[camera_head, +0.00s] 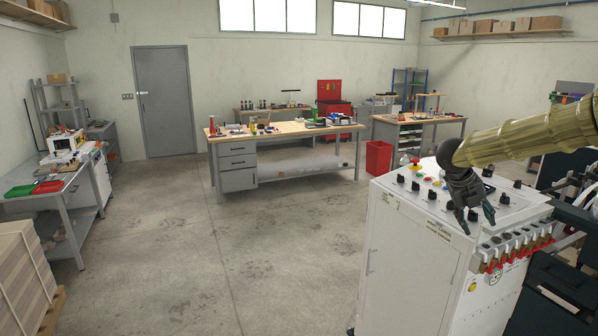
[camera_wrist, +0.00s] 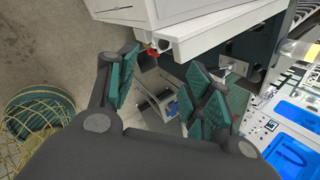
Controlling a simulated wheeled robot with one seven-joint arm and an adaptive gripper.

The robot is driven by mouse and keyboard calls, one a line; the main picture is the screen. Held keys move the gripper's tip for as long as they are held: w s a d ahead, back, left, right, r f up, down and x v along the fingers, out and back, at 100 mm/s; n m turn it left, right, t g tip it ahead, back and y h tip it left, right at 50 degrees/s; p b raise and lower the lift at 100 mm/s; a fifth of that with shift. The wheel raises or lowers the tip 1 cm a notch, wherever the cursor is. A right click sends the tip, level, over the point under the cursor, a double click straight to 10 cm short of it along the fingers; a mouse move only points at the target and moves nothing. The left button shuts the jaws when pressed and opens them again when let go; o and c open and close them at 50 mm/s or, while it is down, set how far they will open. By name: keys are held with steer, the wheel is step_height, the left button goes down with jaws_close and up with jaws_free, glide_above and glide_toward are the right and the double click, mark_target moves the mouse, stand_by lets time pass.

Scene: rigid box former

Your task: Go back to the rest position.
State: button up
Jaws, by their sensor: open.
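My gripper (camera_head: 476,220) hangs from my gold-sleeved arm at the right of the head view, its fingers pointing down. It shows in front of the control panel of the white box former machine (camera_head: 408,262), and I cannot tell how far apart they are. In the wrist view my gripper (camera_wrist: 163,88) has its two teal-padded fingers spread wide, with nothing between them. Beyond the fingers are a white machine edge (camera_wrist: 215,32) and grey metal parts lower down.
The machine top carries black knobs and coloured buttons; red-handled valves (camera_head: 515,250) line its front edge. Dark machine parts (camera_head: 560,290) stand at the right. A workbench (camera_head: 290,136), a red bin (camera_head: 379,157) and a left side table (camera_head: 62,190) stand farther off. The middle floor is clear.

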steer(key=a+f+n+t+h+b, duration=0.3)
steer(key=f+n, duration=0.6)
steer(key=f, duration=1.2)
steer(key=s+a+f+n+t+y+b, duration=0.1)
steer(key=s+a+f+n, duration=0.3)
steer(key=f, duration=0.4)
steer(key=s+a+f+n+y+b, duration=0.1)
steer(key=s+a+f+n+b, duration=0.15)
steer(key=s+f+n, duration=0.4)
steer(key=s+a+f+n+t+y+b, duration=0.1)
steer(key=s+a+f+n, duration=0.2)
steer(key=f, duration=0.6)
steer(key=s+a+f+n+g+y+b, duration=0.2)
steer(key=s+a+f+n, duration=0.4)
steer(key=s+f, duration=0.5)
steer(key=s+a+f+n+g+y+b, duration=0.25)
steer(key=s+a+f+n, duration=0.3)
steer(key=s, duration=0.85)
steer(key=s+a+f+n+g, duration=0.1)
steer(key=s, duration=0.5)
steer(key=s+a+f+n+y, duration=0.1)
steer(key=s+n, duration=0.1)
steer(key=s, duration=0.4)
steer(key=shift+s+a+f+g, duration=0.25)
steer(key=shift+s+g, duration=0.05)
steer(key=shift+g, duration=0.05)
steer(key=shift+y, duration=0.25)
